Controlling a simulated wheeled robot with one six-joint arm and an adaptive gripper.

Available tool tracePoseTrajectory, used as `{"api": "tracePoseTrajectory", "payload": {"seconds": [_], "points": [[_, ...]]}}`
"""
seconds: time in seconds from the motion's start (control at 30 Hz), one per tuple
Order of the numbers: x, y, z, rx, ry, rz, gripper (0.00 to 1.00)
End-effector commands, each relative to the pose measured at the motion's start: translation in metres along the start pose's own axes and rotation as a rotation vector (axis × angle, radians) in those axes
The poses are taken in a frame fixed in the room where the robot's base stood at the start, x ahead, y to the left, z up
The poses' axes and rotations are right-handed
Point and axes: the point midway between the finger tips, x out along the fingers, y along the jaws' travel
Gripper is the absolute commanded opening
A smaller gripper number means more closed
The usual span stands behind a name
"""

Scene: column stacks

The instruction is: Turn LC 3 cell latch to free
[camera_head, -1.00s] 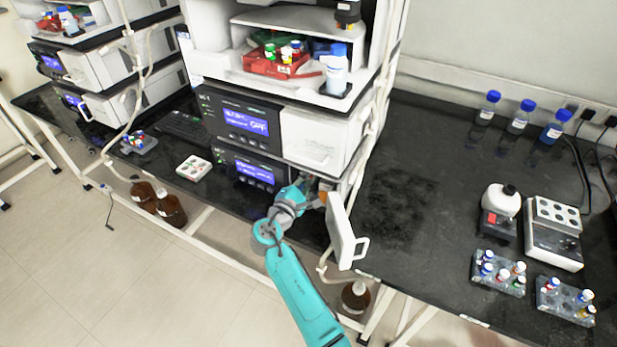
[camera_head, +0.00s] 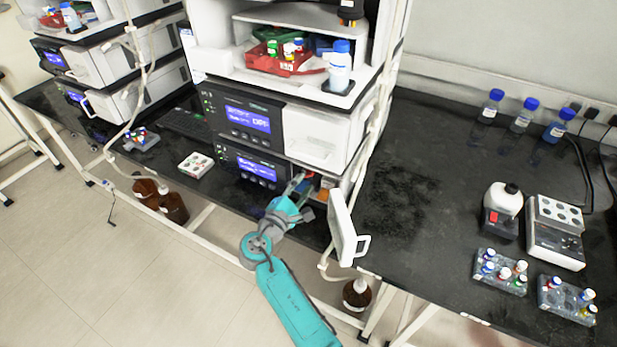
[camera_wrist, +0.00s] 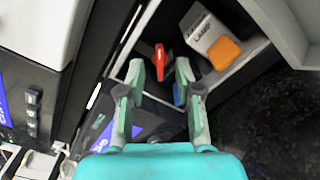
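A small red lever (camera_wrist: 163,62), which looks like the cell latch, sits inside the open lower compartment of the middle stack. In the wrist view it lies beyond my gripper (camera_wrist: 160,72), between the two fingertips as seen from there. The fingers are spread and hold nothing; I cannot tell whether either touches the lever. In the head view my gripper (camera_head: 302,184) is at the compartment's mouth, and the lever is too small to make out clearly. A white block with an orange part (camera_wrist: 224,52) sits right of the lever. A blue part (camera_wrist: 180,92) is partly hidden by the right finger.
The open white door (camera_head: 343,228) with its handle stands just right of my gripper. The lower module's display front (camera_head: 250,168) is close on the left. A bottle (camera_head: 357,294) stands below the bench. The black bench top (camera_head: 410,205) at right has bare room.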

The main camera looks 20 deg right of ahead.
Motion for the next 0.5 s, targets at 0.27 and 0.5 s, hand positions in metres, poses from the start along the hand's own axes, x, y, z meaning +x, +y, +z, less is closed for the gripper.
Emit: {"api": "tracePoseTrajectory", "payload": {"seconds": [0.27, 0.5], "points": [[-0.051, 0.000, -0.001, -0.001, 0.002, 0.003, 0.34], [-0.068, -0.001, 0.000, -0.001, 0.000, 0.000, 0.34]]}}
